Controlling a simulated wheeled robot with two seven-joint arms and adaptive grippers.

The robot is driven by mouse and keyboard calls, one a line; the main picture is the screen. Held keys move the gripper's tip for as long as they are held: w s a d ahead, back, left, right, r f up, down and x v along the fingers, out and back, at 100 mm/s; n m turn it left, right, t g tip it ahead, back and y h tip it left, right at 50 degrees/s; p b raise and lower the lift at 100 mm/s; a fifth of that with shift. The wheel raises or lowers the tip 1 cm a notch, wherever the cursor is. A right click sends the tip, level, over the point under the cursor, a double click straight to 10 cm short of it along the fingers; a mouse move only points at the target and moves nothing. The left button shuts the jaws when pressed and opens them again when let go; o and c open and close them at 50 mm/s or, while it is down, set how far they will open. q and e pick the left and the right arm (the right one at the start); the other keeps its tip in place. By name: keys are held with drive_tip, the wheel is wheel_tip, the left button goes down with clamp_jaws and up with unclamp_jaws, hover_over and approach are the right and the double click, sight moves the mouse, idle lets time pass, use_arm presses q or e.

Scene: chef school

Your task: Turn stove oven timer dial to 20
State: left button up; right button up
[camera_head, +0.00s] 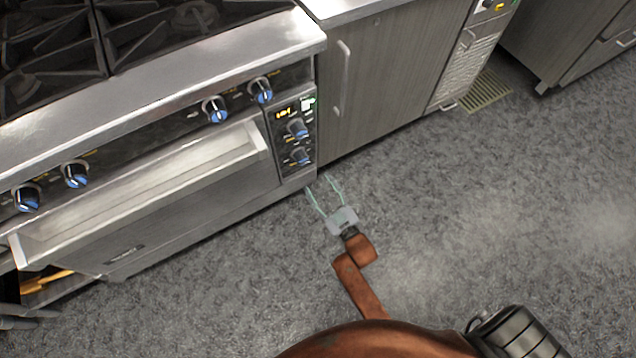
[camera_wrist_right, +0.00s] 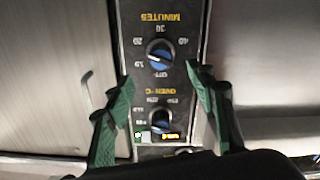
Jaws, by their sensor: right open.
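The timer dial, a round blue-and-black knob, is the lower knob on the stove's control panel in the head view (camera_head: 301,157). In the right wrist view (camera_wrist_right: 159,55) it appears upside down under the MINUTES label, with OFF, 10, 20, 30 and 40 around it. A pale line on it seems to point toward 10, but this is too small to be sure. My right gripper (camera_head: 321,186) is open and empty, just in front of the panel and apart from the dial. In the wrist view its green fingers (camera_wrist_right: 160,76) stand either side of the panel. My left gripper is not clearly seen.
The oven temperature knob (camera_head: 297,128) sits directly above the timer dial. Several burner knobs line the stove front. The oven door handle (camera_head: 150,190) juts out left of the panel. A grey cabinet (camera_head: 385,75) stands to the right. The floor in front is clear.

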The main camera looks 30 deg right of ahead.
sight(305, 162)
use_arm(q)
drive_tip(key=s+a+r+g+y+p, duration=0.25)
drive_tip(key=s+a+r+p, duration=0.2)
drive_tip(key=s+r, duration=0.3)
use_arm(e)
drive_tip(key=w+m+b, duration=0.1)
drive_tip(key=w, duration=0.2)
drive_tip(key=w+m+b, duration=0.1)
drive_tip(key=w, duration=0.3)
drive_tip(key=w+m+b, duration=0.1)
drive_tip(key=w+m, duration=0.1)
drive_tip(key=w, duration=0.1)
drive_tip(key=shift+w+a+r, duration=0.15)
drive_tip(key=shift+a+r, duration=0.05)
drive_tip(key=shift+r, duration=0.05)
drive_tip(key=shift+w+r, duration=0.15)
drive_tip(key=shift+w, duration=0.3)
use_arm(q)
drive_tip(key=w+d+f+t+h, duration=0.1)
drive_tip(key=w+d+f+h, duration=0.1)
drive_tip(key=w+f, duration=0.3)
drive_tip(key=shift+w+d+f+t, duration=0.4)
drive_tip(key=shift+w+d, duration=0.1)
drive_tip(key=shift+d, duration=0.15)
use_arm(e)
drive_tip(key=shift+c, duration=0.5)
